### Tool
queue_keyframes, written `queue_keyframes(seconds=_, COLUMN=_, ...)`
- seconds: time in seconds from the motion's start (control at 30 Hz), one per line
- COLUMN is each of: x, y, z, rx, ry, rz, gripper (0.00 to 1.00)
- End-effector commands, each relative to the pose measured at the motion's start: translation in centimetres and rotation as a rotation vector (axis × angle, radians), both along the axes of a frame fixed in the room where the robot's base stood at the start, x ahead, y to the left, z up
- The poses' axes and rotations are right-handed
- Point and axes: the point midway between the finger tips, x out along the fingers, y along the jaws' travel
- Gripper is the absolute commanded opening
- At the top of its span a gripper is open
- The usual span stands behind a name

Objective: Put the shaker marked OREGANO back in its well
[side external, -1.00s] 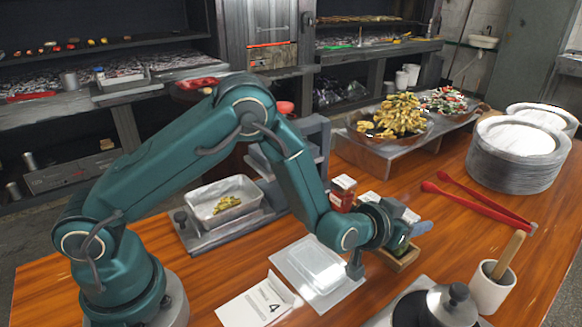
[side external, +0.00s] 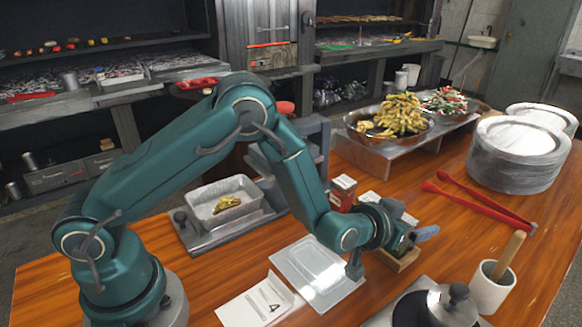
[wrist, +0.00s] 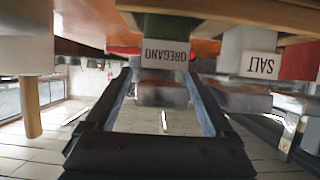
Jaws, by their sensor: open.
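The OREGANO shaker (wrist: 165,24) is green with a white label and a silvery lid, and appears upside down in the wrist view. Its lid end lies between the two fingers of my gripper (wrist: 158,76), which are open with one on each side. Its base end meets the wooden rack (wrist: 230,10); I cannot tell how deep it sits in a well. In the side view my gripper (side external: 417,238) is at the small wooden rack (side external: 402,262), and the arm hides most of that area.
A white SALT shaker (wrist: 247,42) stands close beside, with a red shaker (wrist: 301,60) beyond it. Red tongs (side external: 480,203), a stack of plates (side external: 518,155) and a white mortar (side external: 492,287) are to the right. A clear sheet (side external: 312,270) lies in front.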

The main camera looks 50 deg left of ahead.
Motion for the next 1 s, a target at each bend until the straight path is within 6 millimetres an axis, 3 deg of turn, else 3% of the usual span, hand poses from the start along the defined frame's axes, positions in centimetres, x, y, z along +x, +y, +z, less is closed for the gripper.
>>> queue_keyframes(seconds=0.17, x=-0.3, y=0.0, z=0.1, rx=0.0, ry=0.002, rz=-0.001, gripper=0.87)
queue_keyframes(seconds=0.73, x=-4.7, y=0.0, z=2.2, rx=-0.005, ry=0.004, rz=-0.001, gripper=0.87)
queue_keyframes(seconds=1.0, x=-5.8, y=0.5, z=5.3, rx=-0.076, ry=0.094, rz=-0.031, gripper=0.87)
